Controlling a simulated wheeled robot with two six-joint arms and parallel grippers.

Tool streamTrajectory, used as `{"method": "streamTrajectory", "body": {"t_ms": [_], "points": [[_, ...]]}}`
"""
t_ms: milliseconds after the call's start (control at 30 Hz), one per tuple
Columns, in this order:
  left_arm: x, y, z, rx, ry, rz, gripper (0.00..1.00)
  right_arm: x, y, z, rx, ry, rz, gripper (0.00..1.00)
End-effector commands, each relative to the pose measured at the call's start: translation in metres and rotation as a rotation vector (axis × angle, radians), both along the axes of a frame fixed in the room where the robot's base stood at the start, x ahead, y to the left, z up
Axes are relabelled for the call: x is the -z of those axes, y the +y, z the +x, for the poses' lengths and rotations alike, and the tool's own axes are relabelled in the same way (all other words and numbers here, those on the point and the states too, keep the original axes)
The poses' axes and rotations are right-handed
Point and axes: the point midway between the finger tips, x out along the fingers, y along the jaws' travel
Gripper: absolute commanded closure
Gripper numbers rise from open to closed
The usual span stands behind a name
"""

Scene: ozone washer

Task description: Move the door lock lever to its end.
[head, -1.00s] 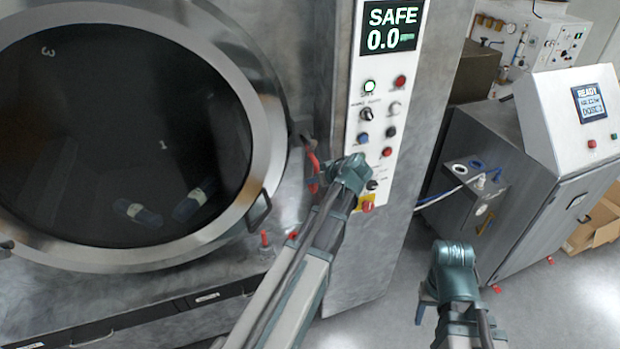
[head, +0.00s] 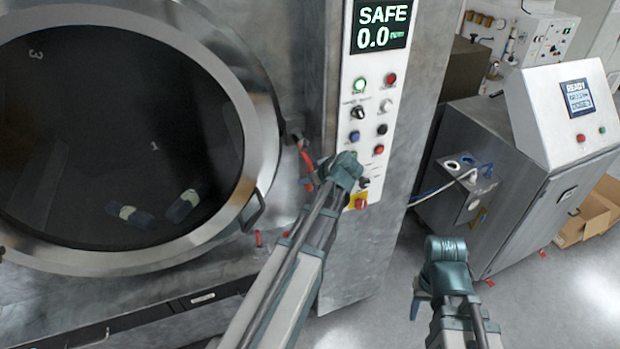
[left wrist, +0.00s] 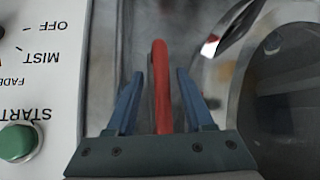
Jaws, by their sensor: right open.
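The red door lock lever (head: 305,157) is on the washer front, between the round door and the control panel. My left gripper (head: 316,180) is at the lever, with its wrist partly covering the lower end. In the left wrist view the lever (left wrist: 161,85) stands upright between the two blue fingers of my left gripper (left wrist: 158,95). The fingers are open, with a gap on each side of the lever. The round door (head: 262,140) is closed against the washer. My right gripper (head: 418,300) hangs open and empty at the lower right, away from the washer.
The control panel (head: 368,130) with several buttons and a screen reading SAFE 0.0 is right beside my left arm. The door handle (head: 254,212) sticks out at lower left of the lever. A steel cabinet (head: 530,190) stands at right. Open floor lies between.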

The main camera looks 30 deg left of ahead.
Motion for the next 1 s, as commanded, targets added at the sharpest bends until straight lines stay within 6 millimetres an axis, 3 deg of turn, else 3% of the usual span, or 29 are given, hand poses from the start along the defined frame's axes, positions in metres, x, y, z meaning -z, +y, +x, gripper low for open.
{"method": "streamTrajectory", "body": {"t_ms": [333, 700, 1000], "points": [[-0.009, -0.005, -0.004, 0.001, 0.001, 0.002, 0.48, -0.009, 0.0, 0.0, -0.001, 0.0, 0.0, 0.48], [-0.06, -0.049, -0.03, 0.003, 0.001, 0.002, 0.48, -0.06, 0.0, -0.001, 0.015, 0.001, 0.001, 0.48], [-0.081, -0.073, -0.042, 0.001, 0.001, 0.001, 0.48, -0.081, 0.001, -0.001, 0.033, 0.001, 0.002, 0.48]]}}
